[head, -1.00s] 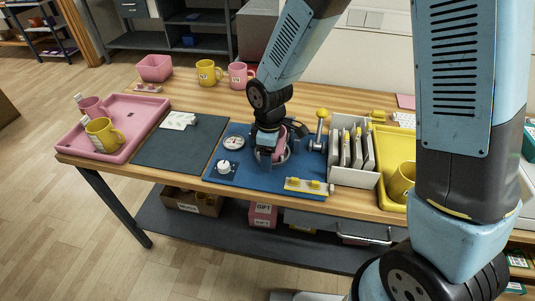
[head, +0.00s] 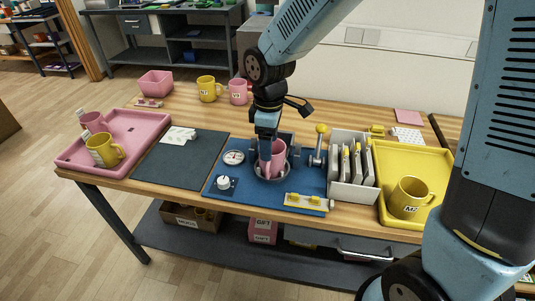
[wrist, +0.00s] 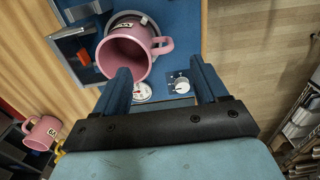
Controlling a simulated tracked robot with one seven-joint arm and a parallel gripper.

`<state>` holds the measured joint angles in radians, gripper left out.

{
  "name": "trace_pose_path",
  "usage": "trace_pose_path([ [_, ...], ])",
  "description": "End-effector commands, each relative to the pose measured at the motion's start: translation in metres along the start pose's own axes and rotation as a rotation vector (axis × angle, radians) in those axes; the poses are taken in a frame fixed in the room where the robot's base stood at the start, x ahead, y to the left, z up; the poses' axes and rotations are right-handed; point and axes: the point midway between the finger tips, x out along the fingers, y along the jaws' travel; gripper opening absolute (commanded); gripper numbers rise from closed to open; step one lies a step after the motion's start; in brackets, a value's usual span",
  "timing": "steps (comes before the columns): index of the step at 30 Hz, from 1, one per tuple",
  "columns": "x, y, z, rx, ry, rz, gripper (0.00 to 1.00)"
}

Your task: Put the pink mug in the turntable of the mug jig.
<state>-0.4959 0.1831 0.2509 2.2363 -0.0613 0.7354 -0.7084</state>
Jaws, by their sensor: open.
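The pink mug (head: 279,158) stands in the round metal turntable (head: 257,174) of the blue mug jig (head: 240,188). In the wrist view the mug (wrist: 124,55) shows its open mouth, with its handle to the right and part of the turntable ring (wrist: 145,22) behind it. My gripper (head: 266,152) is at the mug's near left side in the head view. In the wrist view my gripper (wrist: 160,70) is open, with its left fingertip overlapping the mug's rim and the right one clear of it. Whether a finger touches the mug cannot be told. The mug's base is hidden.
A dial gauge (head: 233,157), a white knob (head: 223,183) and a yellow-knobbed lever (head: 319,145) are on the jig. A white rack (head: 345,185) stands right of it, then a yellow tray (head: 432,160). A dark mat (head: 180,160) and pink tray (head: 140,125) lie left.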

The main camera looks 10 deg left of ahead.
Motion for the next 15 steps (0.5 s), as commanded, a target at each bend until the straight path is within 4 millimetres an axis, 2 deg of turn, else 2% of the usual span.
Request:
trace_pose_path([
  [3, -0.011, 0.0, 0.0, 0.001, 0.001, 0.001, 0.73],
  [12, -0.017, 0.0, 0.0, 0.002, 0.0, 0.0, 0.73],
  [15, -0.023, 0.002, 0.007, 0.027, 0.005, 0.01, 0.73],
])
